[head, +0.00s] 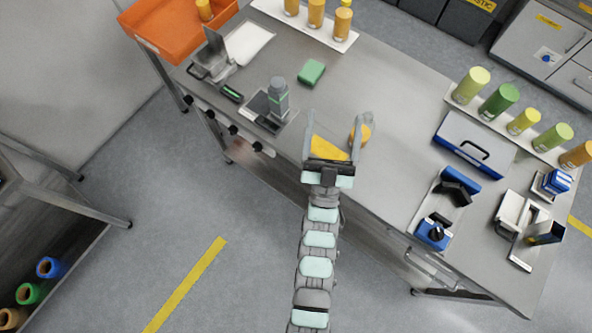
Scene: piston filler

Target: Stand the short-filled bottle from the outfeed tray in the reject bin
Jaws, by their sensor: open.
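The orange bin (160,38) stands at the top left, beside the table's far left corner. An amber bottle (204,10) is inside it, near its back wall. A white tray (318,33) at the top edge of the table holds several amber bottles (316,14). I cannot make out fill levels, so which bottle is short-filled does not show. My gripper (336,119) is open over the table's near edge, well below the bin and tray in the picture. A yellow-orange patch (328,150) shows between its fingers, and a rounded amber object (364,133) is partly hidden by its right finger.
A grey piston device (278,98), a green block (311,72) and a scale-like unit (211,57) stand left of centre. At right are a rack of green and yellow bottles (498,103), a blue-grey case (474,145) and blue tools (434,232).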

